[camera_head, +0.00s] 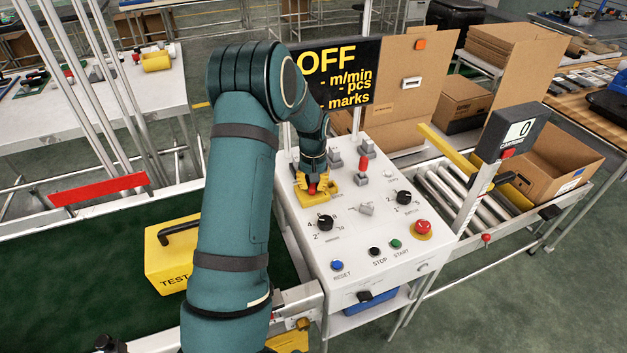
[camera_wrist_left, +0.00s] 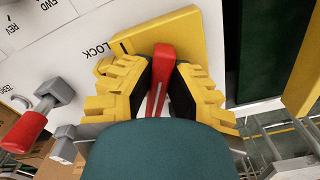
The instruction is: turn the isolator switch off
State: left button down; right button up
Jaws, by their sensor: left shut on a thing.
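The isolator switch has a red handle (camera_wrist_left: 160,72) on a yellow plate (camera_wrist_left: 186,33). The word LOCK is printed beside the plate in the left wrist view. In the head view the yellow plate (camera_head: 329,189) sits at the back left of the white control panel (camera_head: 348,240). My left gripper (camera_head: 312,186) is above the plate with its yellow fingers on the red handle. In the left wrist view the gripper (camera_wrist_left: 158,85) has one finger on each side of the handle, closed on it. The fingers hide part of the handle. My right gripper is not seen.
A red-handled lever (camera_head: 363,164) stands close right of the switch. Black knobs, a red stop button (camera_head: 422,227) and push buttons fill the panel. A display (camera_head: 334,72) reading OFF stands behind. A yellow TEST box (camera_head: 172,262) is on the green belt left of my arm.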

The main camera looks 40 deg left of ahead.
pick_arm(q)
jog(key=n+p, duration=0.1)
jog(key=n, duration=0.1)
jog(key=shift+s+n, duration=0.1)
jog(key=shift+n, duration=0.3)
jog(key=shift+n+p, duration=0.55)
jog(key=shift+n, duration=0.85)
jog(key=shift+f, duration=0.1)
jog(key=c, duration=0.9)
grip_release()
notch_tip(320, 180, up, 12)
